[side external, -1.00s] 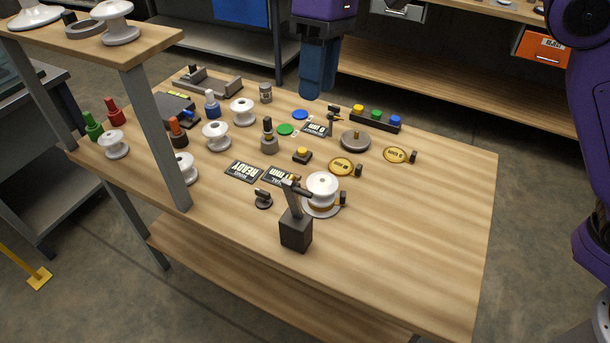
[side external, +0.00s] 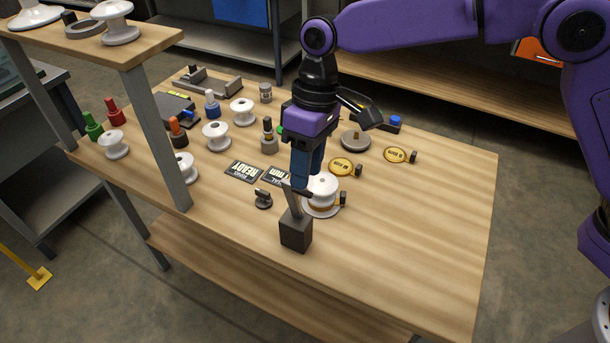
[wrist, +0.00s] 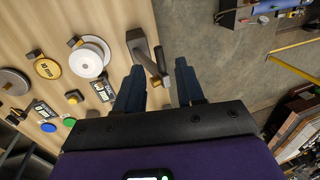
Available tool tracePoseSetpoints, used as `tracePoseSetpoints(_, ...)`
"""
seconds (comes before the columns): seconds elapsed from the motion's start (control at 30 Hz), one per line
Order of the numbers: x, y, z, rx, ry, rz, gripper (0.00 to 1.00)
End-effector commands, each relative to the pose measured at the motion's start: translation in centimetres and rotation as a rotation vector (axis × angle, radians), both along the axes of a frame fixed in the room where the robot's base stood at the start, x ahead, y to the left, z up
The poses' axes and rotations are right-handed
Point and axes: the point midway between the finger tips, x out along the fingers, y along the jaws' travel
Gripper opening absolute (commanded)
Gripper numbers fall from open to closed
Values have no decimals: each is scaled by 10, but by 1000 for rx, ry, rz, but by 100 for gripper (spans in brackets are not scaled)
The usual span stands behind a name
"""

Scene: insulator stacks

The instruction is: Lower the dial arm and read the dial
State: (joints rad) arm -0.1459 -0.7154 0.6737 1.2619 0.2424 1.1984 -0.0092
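The dial stand has a dark square block (side external: 296,232) near the table's front edge, with a slim grey post rising from it. It also shows in the wrist view (wrist: 137,40). Its dial arm (wrist: 163,62) shows between my fingers in the wrist view; in the side view my gripper hides most of it. My gripper (side external: 303,188) points down just above the top of the post. Its blue fingers (wrist: 160,72) are apart, and contact with the arm cannot be told. A white insulator (side external: 323,186) stands on a round plate beside the post. No dial reading is legible.
A small black knob (side external: 263,199) and dark label plates (side external: 242,171) lie left of the stand. Gold discs (side external: 341,167) lie behind it. Several white insulators (side external: 217,136) and coloured bottles stand at the left, near a shelf leg (side external: 160,140). The table's right front is clear.

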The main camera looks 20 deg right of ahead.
Motion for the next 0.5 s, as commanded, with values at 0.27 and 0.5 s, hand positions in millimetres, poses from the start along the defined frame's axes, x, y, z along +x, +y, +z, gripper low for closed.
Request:
tracePoseSetpoints(0.27, -4, 4, -24, 0, 0, 0, 38)
tracePoseSetpoints(0.5, -4, 4, -25, 1, -1, 0, 38)
